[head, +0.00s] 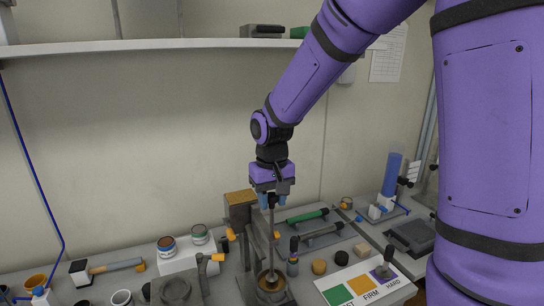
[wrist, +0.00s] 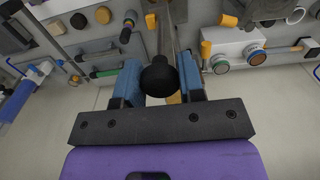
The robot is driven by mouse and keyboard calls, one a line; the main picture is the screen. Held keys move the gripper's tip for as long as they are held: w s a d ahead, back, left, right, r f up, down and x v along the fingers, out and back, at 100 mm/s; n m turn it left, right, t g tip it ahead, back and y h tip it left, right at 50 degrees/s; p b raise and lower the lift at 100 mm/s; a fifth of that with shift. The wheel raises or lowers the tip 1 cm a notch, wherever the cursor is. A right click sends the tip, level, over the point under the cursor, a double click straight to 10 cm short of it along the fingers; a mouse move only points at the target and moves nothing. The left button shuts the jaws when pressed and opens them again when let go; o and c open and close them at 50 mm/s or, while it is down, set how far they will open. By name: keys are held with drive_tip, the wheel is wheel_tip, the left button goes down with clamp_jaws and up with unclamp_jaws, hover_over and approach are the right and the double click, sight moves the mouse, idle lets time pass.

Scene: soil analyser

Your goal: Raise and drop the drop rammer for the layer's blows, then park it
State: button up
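The drop rammer (head: 271,240) stands upright as a thin grey rod, its lower end in the round brass-coloured mould (head: 272,284) at the bench's front. My gripper (head: 272,202) points down at the rod's top. Its two blue fingers stand on either side of the rod. In the wrist view the rammer's black round knob (wrist: 159,74) sits between the fingers of my gripper (wrist: 160,82). The fingers look close to the knob on both sides, but whether they press on it I cannot tell. The rammer's foot is hidden inside the mould.
A card with green, orange and purple squares (head: 338,297) lies right of the mould. Green-handled (head: 307,216) and dark-handled tools lie behind it. A shelf (head: 150,45) runs above.

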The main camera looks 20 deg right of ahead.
drive_tip(key=shift+c, duration=1.1)
drive_tip(key=shift+r, duration=5.05)
drive_tip(key=o, duration=1)
drive_tip(key=shift+c, duration=0.2)
